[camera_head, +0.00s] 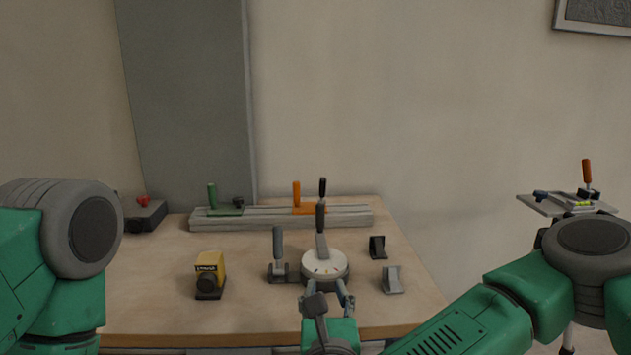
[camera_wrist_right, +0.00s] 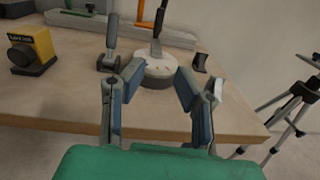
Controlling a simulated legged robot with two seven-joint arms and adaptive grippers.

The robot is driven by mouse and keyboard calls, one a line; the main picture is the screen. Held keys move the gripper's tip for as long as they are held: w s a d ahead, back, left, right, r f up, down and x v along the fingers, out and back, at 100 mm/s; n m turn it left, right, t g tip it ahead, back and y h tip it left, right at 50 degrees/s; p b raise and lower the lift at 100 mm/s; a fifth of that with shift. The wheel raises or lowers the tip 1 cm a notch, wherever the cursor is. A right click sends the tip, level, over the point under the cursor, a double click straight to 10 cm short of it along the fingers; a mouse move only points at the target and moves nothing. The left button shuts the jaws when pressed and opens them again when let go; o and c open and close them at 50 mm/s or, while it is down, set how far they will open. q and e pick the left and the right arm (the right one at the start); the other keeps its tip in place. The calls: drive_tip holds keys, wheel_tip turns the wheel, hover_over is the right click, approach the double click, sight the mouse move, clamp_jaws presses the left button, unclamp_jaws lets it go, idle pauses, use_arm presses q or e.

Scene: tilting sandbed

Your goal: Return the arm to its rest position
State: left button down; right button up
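My right gripper (camera_head: 328,295) is in front of the round white-topped device (camera_head: 326,265) at the table's front edge. In the right wrist view its two fingers (camera_wrist_right: 159,75) are spread apart with nothing between them. The white disc (camera_wrist_right: 158,66) with its upright dark-handled lever shows just beyond the fingertips; whether they touch it I cannot tell. My right arm (camera_head: 455,330) comes in from the lower right, its elbow raised at the right edge. Part of my left arm (camera_head: 60,240) fills the left edge; its gripper is out of view.
The wooden table (camera_head: 150,300) holds a yellow block device (camera_head: 210,272), a small grey-handled lever (camera_head: 279,250), two small dark and grey wedges (camera_head: 392,280), and a long grey rail (camera_head: 270,217) with green and orange clamps. A tripod platform (camera_head: 545,206) stands at the right.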

drive_tip(key=s+f+n+g+y, duration=0.35)
drive_tip(key=s+f+n, duration=0.25)
drive_tip(key=f+n, duration=0.4)
drive_tip(key=s+f+n+g+y, duration=0.2)
drive_tip(key=s+f+n+g, duration=0.35)
drive_tip(key=f+n, duration=0.55)
drive_tip(key=s+d+f+n+g+h, duration=0.3)
drive_tip(key=s+d+n, duration=0.4)
drive_tip(key=d, duration=0.6)
drive_tip(key=s+d+f+n+g+h, duration=0.3)
drive_tip(key=s+d+f+n+g, duration=0.2)
drive_tip(key=s+d, duration=0.5)
drive_tip(key=d+f+n, duration=0.2)
drive_tip(key=d+n, duration=0.1)
drive_tip(key=shift+s+d, duration=0.3)
drive_tip(key=shift+w, duration=0.1)
